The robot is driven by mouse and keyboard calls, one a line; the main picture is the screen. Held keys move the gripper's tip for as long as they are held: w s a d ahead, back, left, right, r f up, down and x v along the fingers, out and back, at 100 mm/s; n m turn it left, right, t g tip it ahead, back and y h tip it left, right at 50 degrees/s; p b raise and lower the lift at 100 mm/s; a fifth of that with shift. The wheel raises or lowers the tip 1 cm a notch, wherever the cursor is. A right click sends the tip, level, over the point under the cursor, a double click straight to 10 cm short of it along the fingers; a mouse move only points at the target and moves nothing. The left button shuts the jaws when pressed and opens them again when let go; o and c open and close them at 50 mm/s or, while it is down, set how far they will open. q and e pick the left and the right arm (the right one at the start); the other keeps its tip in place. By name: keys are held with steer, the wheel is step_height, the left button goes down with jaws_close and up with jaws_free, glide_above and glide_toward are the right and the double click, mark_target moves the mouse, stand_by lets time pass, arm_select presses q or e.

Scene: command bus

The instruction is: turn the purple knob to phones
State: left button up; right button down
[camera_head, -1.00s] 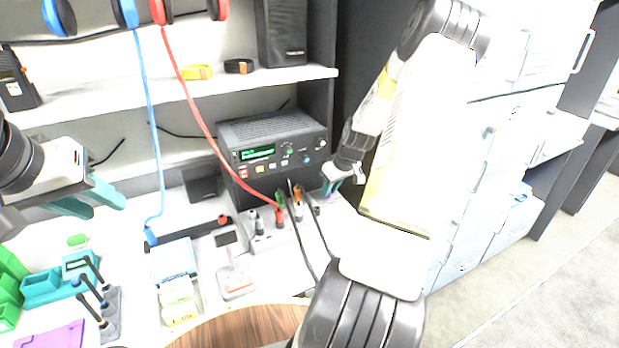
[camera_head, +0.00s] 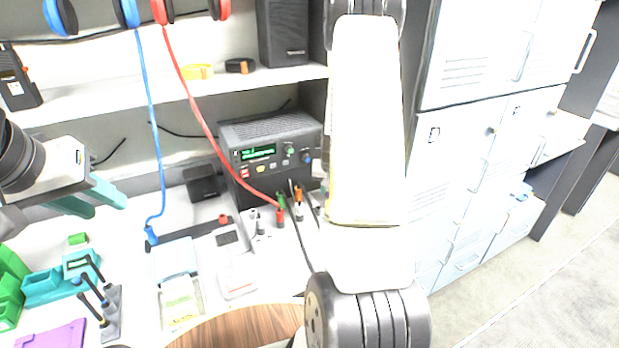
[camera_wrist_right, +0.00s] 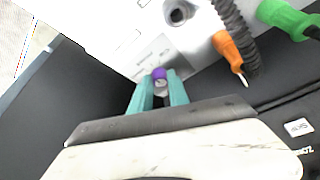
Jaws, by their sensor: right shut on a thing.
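The purple knob (camera_wrist_right: 159,74) shows in the right wrist view, on a pale panel with small printed labels too blurred to read. My right gripper (camera_wrist_right: 158,90) has its teal fingers closed around the knob, one on each side. In the head view the knob and the right gripper are hidden behind my right arm. My left gripper (camera_head: 98,200) is at the left of the head view, open and empty, with its teal fingers apart above the bench.
A black radio (camera_head: 268,160) with a green display stands under the shelf (camera_head: 190,98). An orange plug (camera_wrist_right: 228,48) and a green plug (camera_wrist_right: 285,18) with cables are close to the right gripper. Red and blue headset cords hang before the shelf. White lockers (camera_head: 470,150) stand at right.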

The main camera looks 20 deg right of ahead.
steer(key=shift+w+m+h, duration=0.1)
steer(key=shift+m+h, duration=0.2)
steer(key=shift+m, duration=0.3)
steer(key=c, duration=1.3)
jaws_free()
steer(key=shift+o, duration=0.2)
steer(key=v, duration=0.7)
steer(key=shift+r, duration=0.4)
steer(key=shift+a, duration=0.1)
